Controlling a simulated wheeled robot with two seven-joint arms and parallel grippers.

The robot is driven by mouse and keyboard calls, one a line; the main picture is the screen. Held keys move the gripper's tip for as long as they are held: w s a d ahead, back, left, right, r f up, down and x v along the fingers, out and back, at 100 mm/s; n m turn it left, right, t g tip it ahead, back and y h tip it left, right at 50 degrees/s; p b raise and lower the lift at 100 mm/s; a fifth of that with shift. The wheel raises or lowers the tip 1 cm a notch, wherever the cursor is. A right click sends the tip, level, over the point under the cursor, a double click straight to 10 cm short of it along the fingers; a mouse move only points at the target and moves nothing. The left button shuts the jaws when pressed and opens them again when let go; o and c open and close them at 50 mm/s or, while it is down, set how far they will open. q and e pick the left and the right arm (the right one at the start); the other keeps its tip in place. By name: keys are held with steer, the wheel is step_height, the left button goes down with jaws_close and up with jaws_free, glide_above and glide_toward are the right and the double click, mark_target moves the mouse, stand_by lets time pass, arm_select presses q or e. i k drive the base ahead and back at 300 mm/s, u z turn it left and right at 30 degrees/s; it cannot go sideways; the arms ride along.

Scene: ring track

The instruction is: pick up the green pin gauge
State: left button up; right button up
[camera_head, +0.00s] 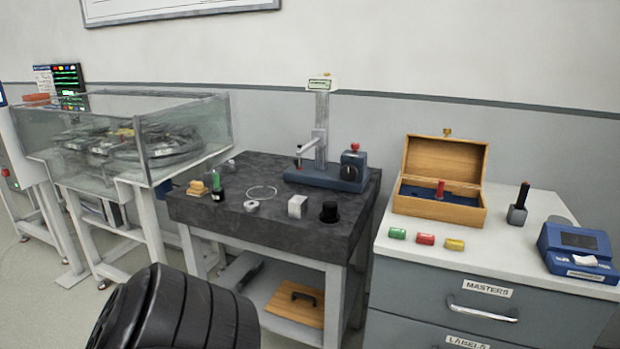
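A slim upright green piece (216,182) with a dark lower part stands near the left edge of the dark stone table; it looks like a pin gauge, but it is small and its detail is unclear. A short green cylinder (398,233) lies on the white cabinet top, left of a red cylinder (425,239) and a yellow cylinder (454,244). I cannot tell for sure which green piece is the pin gauge. A red upright piece (440,188) stands in the open wooden box. Neither of my grippers is in view.
The dark stone table (285,228) holds a blue-based measuring stand (325,177), a ring, a metal block (297,206), a black knob-like piece (329,212) and wooden blocks (198,188). The wooden box (436,206), a black stamp-like piece (517,214) and a blue device (577,252) stand on the cabinet.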

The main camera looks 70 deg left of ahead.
mark_target(216, 188)
steer(key=u, duration=3.3)
steer(key=k, duration=1.1)
steer(key=u, duration=1.15)
steer(key=i, duration=2.15)
steer(key=z, duration=0.35)
steer(key=i, duration=1.8)
steer(key=z, duration=1.9)
steer(key=i, duration=0.85)
steer(key=z, duration=0.65)
